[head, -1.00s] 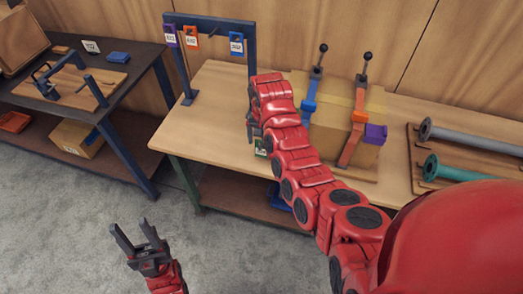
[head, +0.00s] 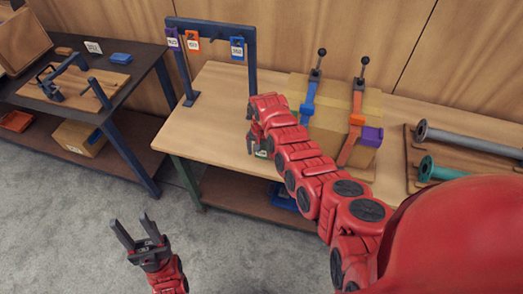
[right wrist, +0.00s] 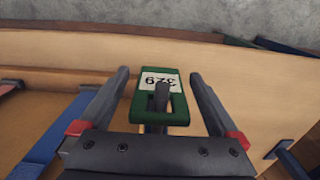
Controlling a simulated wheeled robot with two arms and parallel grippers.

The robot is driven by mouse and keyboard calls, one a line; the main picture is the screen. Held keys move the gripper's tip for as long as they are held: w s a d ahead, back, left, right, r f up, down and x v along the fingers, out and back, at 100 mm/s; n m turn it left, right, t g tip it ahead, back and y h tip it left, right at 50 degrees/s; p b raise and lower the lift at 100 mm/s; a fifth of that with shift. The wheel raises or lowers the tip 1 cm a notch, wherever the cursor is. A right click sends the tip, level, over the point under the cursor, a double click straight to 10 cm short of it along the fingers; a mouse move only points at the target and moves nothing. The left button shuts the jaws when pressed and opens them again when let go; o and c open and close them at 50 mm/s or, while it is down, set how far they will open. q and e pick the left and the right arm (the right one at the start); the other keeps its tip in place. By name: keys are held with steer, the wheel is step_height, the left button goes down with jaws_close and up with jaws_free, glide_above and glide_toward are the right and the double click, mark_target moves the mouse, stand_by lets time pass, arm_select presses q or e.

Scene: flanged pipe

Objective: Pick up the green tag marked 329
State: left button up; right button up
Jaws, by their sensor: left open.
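The green tag marked 329 (right wrist: 151,108) shows in the right wrist view, its white label upside down. It lies between the two fingers of my right gripper (right wrist: 160,75), which are open with a gap on each side. A dark bar covers part of the tag's middle; I cannot tell what it is. In the head view a bit of the tag (head: 261,154) shows below my right gripper (head: 252,140), near the table's front edge; my arm hides much around it. My left gripper (head: 132,228) is open and empty above the grey floor.
A blue rack (head: 210,24) holds purple, orange and blue tags at the back of the wooden table (head: 205,125). A box (head: 330,120) with blue and orange levered clamps stands right of my right arm. Flanged pipes (head: 470,140) lie further right. A dark bench (head: 125,80) stands left.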

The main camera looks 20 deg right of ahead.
steer(key=c, duration=1.4)
steer(key=shift+o, duration=0.2)
